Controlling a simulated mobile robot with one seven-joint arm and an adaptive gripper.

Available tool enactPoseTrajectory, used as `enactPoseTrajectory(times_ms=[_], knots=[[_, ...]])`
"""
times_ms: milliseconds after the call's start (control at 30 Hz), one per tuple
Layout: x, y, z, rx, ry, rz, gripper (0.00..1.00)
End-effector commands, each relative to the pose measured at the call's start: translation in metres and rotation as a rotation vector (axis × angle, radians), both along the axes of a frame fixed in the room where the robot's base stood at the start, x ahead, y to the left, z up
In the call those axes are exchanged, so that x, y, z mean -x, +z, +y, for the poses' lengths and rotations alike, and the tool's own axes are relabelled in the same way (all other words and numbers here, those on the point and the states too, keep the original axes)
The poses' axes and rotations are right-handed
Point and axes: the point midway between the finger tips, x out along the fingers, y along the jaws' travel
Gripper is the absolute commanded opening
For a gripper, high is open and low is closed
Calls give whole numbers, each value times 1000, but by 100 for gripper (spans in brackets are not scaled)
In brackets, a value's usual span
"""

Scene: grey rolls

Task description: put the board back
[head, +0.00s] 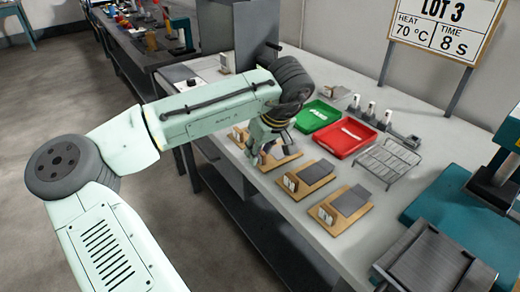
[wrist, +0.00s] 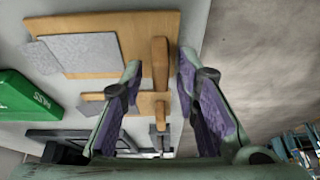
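Several wooden boards lie in a row near the table's front edge in the head view. The nearest board (head: 325,219) and the middle board (head: 297,190) each carry a dark grey plate and a small white marker. The far board (head: 291,158) is partly hidden by my gripper (head: 262,150), which is low over it. In the wrist view, a board (wrist: 150,22) with a grey sheet (wrist: 85,52) lies at upper left. My gripper (wrist: 160,65) is open there, its fingers either side of an upright wooden piece (wrist: 160,75), with gaps showing. Whether they touch it lower down is hidden.
A green tray (head: 312,118) and a red tray (head: 335,145) stand behind the boards. A wire rack (head: 388,162) is to their right. A teal machine (head: 450,200) and a dark grey tray (head: 430,262) fill the right side. A sign (head: 440,28) stands at the back.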

Motion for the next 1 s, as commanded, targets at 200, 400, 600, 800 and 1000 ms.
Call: enactPoseTrajectory(times_ms=[200,400,600,800,1000], knots=[[0,0,0,0,0,0,37],[0,2,-1,1,0,0,37],[8,24,-6,2,-1,-2,37],[21,64,-17,2,-2,-4,37],[32,97,-23,0,0,-2,37]])
